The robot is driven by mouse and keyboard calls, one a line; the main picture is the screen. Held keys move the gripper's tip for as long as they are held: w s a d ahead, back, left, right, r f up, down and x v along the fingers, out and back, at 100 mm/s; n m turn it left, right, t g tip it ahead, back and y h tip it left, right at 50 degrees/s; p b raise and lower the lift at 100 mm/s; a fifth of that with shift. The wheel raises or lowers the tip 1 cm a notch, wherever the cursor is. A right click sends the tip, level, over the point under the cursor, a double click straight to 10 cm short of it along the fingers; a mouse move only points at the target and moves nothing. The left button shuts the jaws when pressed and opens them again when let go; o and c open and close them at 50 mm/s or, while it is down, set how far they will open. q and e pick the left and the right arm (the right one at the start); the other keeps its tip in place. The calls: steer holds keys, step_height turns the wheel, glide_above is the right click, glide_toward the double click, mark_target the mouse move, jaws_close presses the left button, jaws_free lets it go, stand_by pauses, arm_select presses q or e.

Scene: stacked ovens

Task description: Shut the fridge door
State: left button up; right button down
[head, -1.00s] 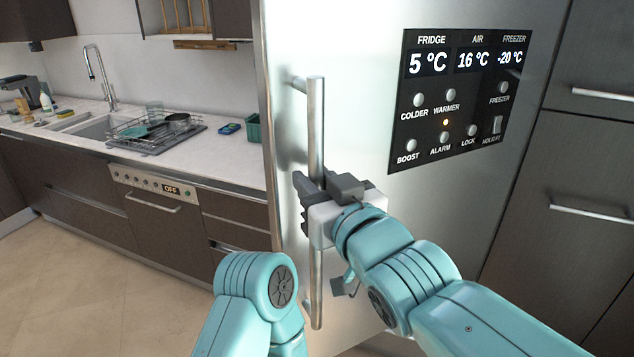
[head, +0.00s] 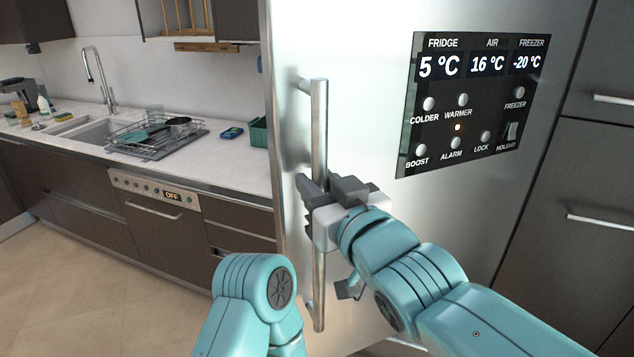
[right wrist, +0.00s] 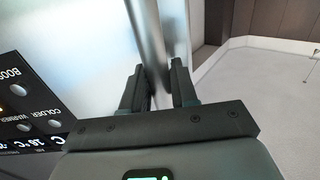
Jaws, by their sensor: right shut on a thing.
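The fridge door (head: 370,75) is a tall pale metal panel with a dark control display (head: 467,105) on it. Its vertical bar handle (head: 319,115) runs along the door's left side. My right gripper (head: 316,198) is shut on the handle at about its middle. In the right wrist view, the fingers (right wrist: 160,88) stand on either side of the handle (right wrist: 148,40). The door's left edge stands out in front of the counter, and the fridge interior is not visible.
A counter (head: 235,175) with a sink (head: 88,131), a dish rack (head: 155,138) and a green container (head: 258,132) lies left of the door. Dark cabinets (head: 590,150) stand at the right. The tiled floor (head: 90,270) at left is clear.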

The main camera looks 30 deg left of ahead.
steer(key=c, duration=1)
jaws_free()
steer(key=shift+s+d, duration=0.15)
steer(key=shift+d, duration=0.05)
steer(key=b+v, duration=0.1)
steer(key=v, duration=1.4)
steer(key=shift+s+d+b, duration=0.15)
steer(key=shift+d+b, duration=0.2)
steer(key=shift+b, duration=0.05)
